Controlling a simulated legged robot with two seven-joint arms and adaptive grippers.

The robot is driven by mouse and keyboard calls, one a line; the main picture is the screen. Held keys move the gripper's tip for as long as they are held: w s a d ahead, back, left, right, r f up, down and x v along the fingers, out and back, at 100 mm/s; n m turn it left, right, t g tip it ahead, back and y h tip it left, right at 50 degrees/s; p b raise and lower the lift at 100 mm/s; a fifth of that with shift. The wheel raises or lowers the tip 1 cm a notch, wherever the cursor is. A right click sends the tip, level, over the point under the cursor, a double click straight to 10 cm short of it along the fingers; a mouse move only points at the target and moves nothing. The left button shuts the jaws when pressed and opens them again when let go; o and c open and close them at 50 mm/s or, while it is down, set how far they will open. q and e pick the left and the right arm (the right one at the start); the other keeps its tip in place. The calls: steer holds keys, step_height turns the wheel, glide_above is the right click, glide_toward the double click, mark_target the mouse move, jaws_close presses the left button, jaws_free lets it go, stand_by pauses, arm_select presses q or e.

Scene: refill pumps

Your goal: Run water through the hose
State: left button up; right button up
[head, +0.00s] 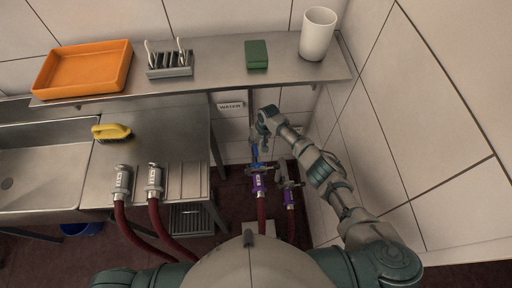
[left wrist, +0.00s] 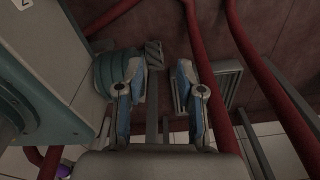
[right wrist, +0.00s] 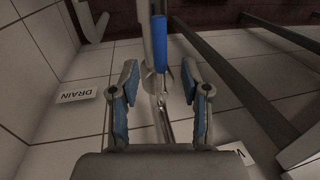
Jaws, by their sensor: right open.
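My right gripper (head: 263,122) is at the wall under the shelf, near a pipe with a blue lever (head: 255,155). In the right wrist view the gripper (right wrist: 160,72) is open, and the blue lever (right wrist: 160,42) and metal pipe (right wrist: 161,105) show between and beyond its fingers; contact cannot be told. Red hoses with purple-banded couplings (head: 258,183) and (head: 290,197) stand below. Two more red hoses end in grey couplings (head: 122,182) and (head: 154,178) at the counter. A WATER label (head: 230,106) is on the wall. My left gripper (left wrist: 159,68) is open and empty, near red hoses (left wrist: 212,70).
A shelf (head: 200,78) above holds an orange tray (head: 84,70), a utensil rack (head: 169,64), a green block (head: 256,55) and a white cup (head: 317,34). A sink (head: 40,175) and yellow brush (head: 111,132) are left. The tiled wall is close on the right. A DRAIN label (right wrist: 76,95) shows.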

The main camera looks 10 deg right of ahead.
mark_target(256, 147)
steer(key=shift+a+f+b, duration=0.2)
steer(key=shift+f+b, duration=0.15)
steer(key=shift+f, duration=0.9)
arm_select(q)
steer(key=shift+w+d+r, duration=0.1)
steer(key=shift+w+d, duration=0.15)
steer(key=shift+w, duration=0.75)
steer(key=shift+w+d+r, duration=0.1)
steer(key=shift+w+d, duration=0.1)
steer(key=shift+w, duration=0.75)
arm_select(e)
steer(key=shift+a+f, duration=0.1)
steer(key=shift+f, duration=0.25)
jaws_close()
